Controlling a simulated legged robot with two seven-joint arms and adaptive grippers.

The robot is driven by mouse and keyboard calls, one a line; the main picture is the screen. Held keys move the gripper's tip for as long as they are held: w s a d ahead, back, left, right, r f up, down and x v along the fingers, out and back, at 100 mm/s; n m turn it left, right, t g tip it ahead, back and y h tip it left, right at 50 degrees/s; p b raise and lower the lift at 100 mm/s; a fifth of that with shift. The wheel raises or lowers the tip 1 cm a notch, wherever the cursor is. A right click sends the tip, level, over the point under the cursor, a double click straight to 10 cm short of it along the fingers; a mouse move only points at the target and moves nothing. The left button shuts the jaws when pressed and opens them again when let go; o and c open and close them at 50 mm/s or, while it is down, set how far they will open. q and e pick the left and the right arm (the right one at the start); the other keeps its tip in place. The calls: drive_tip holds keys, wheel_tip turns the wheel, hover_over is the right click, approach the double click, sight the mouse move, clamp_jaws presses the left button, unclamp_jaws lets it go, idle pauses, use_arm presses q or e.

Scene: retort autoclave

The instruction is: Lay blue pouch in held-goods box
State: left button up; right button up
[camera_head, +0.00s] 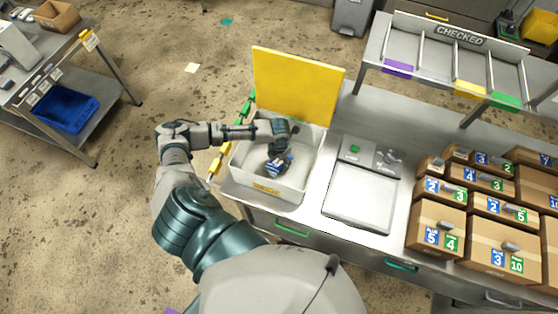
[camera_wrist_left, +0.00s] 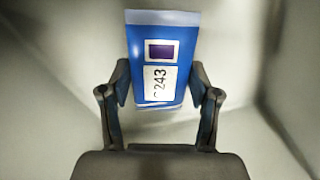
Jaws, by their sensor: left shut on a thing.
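The blue pouch (camera_wrist_left: 160,62) has a purple square and a white label reading 243. It sits between the two fingers of my left gripper (camera_wrist_left: 160,100), which is shut on it. In the head view the pouch (camera_head: 278,166) shows small, inside the walls of the held-goods box (camera_head: 250,183). This box is a white bin with a yellow lid (camera_head: 297,85) standing open at its back. My left gripper (camera_head: 280,153) points down into the box. I cannot tell whether the pouch touches the box floor. My right gripper is not in view.
A flat grey plate (camera_head: 362,197) lies right of the box on the steel counter. Several numbered cartons (camera_head: 437,222) stand at the right. A shelf marked CHECKED (camera_head: 460,38) hangs above the back of the counter. A side table with a blue tray (camera_head: 66,106) stands at the far left.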

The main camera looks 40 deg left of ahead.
use_arm(q)
drive_tip(key=shift+f, duration=0.55)
drive_tip(key=shift+w+f, duration=0.1)
drive_tip(key=shift+a, duration=0.1)
drive_tip(key=o, duration=1.2)
drive_tip(key=shift+a+f, duration=0.1)
drive_tip(key=shift+a, duration=0.2)
drive_tip(key=shift+d, duration=0.1)
drive_tip(key=shift+d+r, duration=0.15)
drive_tip(key=shift+r, duration=0.3)
wheel_tip(320, 180, up, 11)
drive_tip(key=b, duration=0.1)
drive_tip(key=shift+r, duration=0.2)
drive_tip(key=shift+f, duration=0.1)
